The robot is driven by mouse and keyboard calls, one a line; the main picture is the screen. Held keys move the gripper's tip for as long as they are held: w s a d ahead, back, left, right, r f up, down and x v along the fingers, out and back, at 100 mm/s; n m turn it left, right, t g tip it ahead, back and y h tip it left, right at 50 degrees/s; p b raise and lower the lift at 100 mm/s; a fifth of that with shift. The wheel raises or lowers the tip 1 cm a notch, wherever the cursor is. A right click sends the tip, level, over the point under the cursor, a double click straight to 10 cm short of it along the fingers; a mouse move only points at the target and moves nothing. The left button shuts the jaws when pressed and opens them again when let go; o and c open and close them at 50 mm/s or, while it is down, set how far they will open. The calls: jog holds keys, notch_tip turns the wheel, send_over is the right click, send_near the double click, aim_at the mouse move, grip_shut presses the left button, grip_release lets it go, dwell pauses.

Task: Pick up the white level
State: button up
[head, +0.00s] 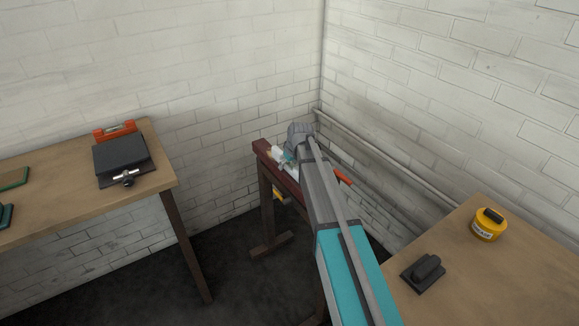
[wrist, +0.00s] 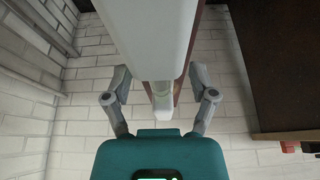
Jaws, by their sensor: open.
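The white level (wrist: 151,35) runs lengthwise down the middle of the wrist view, with a pale greenish vial window near its near end. My gripper (wrist: 160,82) is open, with one finger on each side of the level and visible gaps to both. In the head view, a white part of the level (head: 277,151) shows on the dark red-brown beam of a trestle (head: 262,151). My arm and gripper hide much of the beam and level there.
An orange level (head: 114,131) and a dark plate device (head: 121,158) are on the left table (head: 80,205). A yellow tin (head: 487,225) and a dark block (head: 423,272) stand on the right table (head: 500,285). A pipe (head: 375,152) runs along the right wall behind the trestle.

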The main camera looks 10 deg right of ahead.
grip_shut()
dwell(0.4)
jog(key=shift+r, duration=0.15)
